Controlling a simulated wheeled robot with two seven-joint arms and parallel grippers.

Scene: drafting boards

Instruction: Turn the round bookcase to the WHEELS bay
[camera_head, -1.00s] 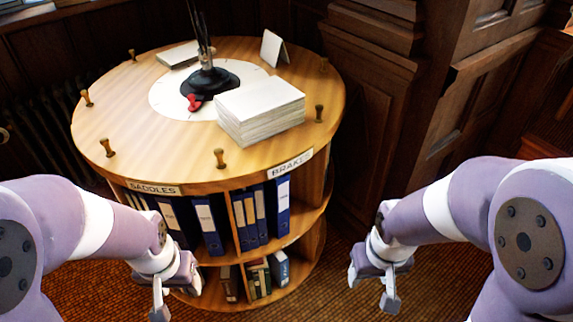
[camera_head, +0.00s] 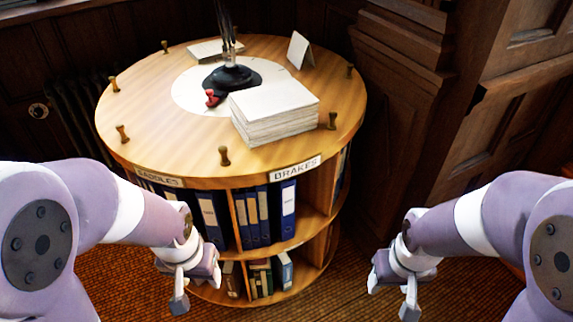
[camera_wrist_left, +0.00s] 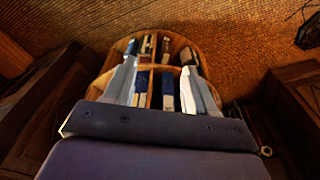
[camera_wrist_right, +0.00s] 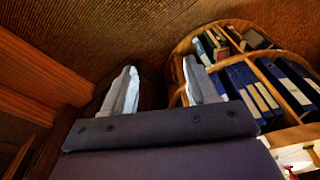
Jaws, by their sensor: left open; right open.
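The round wooden bookcase (camera_head: 130,140) stands ahead of me in the head view. Its rim bears a SADDLES label (camera_head: 160,178) at front left and a BRAKES label (camera_head: 297,167) at front right; no WHEELS label shows. Short wooden pegs stand around the top, among them a front peg (camera_head: 224,156) and a right peg (camera_head: 332,121). My left gripper (camera_head: 188,285) is open and empty, in front of the lower left shelves. My right gripper (camera_head: 392,290) is open and empty, to the right of the bookcase and apart from it. The far side is hidden.
On the top are a paper stack (camera_head: 275,112), a folded card (camera_head: 301,50) and a dark lamp-like stand (camera_head: 232,76) on a white disc. A panelled wooden pillar (camera_head: 400,110) stands close at the right, a radiator (camera_head: 82,125) at the left.

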